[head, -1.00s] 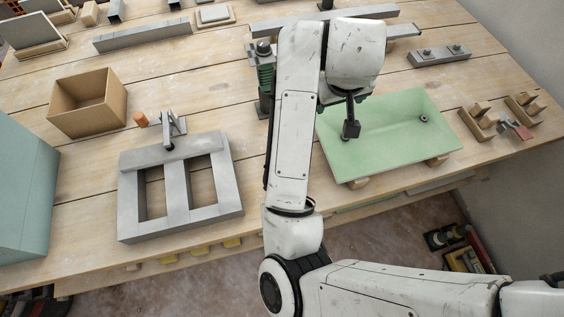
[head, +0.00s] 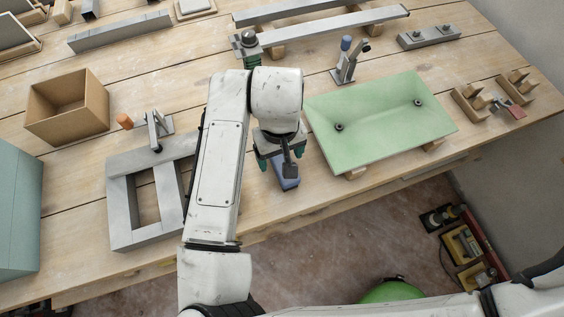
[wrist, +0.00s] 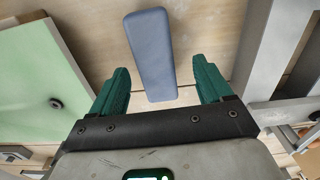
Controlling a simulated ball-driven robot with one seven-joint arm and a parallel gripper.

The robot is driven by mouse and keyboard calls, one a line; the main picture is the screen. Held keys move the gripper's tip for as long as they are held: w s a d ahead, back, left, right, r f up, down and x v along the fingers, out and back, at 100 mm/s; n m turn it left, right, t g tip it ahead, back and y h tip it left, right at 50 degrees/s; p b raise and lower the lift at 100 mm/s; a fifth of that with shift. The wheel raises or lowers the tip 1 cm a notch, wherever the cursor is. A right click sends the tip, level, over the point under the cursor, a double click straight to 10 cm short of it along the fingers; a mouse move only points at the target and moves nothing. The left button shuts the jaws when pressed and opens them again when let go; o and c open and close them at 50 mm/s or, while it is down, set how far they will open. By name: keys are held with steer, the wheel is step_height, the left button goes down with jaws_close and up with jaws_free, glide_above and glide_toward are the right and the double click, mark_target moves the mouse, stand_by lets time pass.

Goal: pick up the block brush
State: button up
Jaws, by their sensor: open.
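A blue oblong block, which I take to be the block brush (head: 287,179), lies on the wooden table near its front edge, between the grey frame and the green tray. In the head view my wrist and gripper hide part of it. In the wrist view the block brush (wrist: 150,50) lies lengthwise, slightly tilted, its near end between my green fingertips. My gripper (head: 281,153) is above it, jaws spread and empty; in the wrist view the gripper (wrist: 162,80) has a finger on each side of the brush, with gaps. The height left above it is hard to judge.
The pale green tray (head: 375,140) stands close on the right, and the grey frame (head: 125,215) close on the left. A wooden box (head: 60,125) stands farther left. A tool stand (head: 345,70) is behind the tray. The table's front edge (head: 290,215) is near.

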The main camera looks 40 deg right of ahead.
mark_target(282, 160)
steer(key=f, duration=0.5)
steer(key=shift+s+d+p, duration=0.1)
steer(key=shift+d+p, duration=0.15)
steer(key=shift+p, duration=0.05)
steer(key=c, duration=1.1)
steer(key=shift+r, duration=0.1)
steer(key=shift+r, duration=0.55)
steer(key=s+r, duration=0.1)
steer(key=r, duration=0.1)
steer(key=s+r, duration=0.2)
steer(key=r, duration=0.1)
steer(key=s+r+b, duration=0.1)
steer(key=s+r, duration=0.1)
steer(key=r, duration=0.1)
steer(key=shift+s+a, duration=0.1)
steer(key=shift+a, duration=0.05)
steer(key=s+r+b, duration=0.1)
steer(key=s+r, duration=0.2)
steer(key=s, duration=0.5)
steer(key=shift+s+a+r, duration=0.2)
steer(key=shift+s+r, duration=0.15)
steer(key=shift+s, duration=0.05)
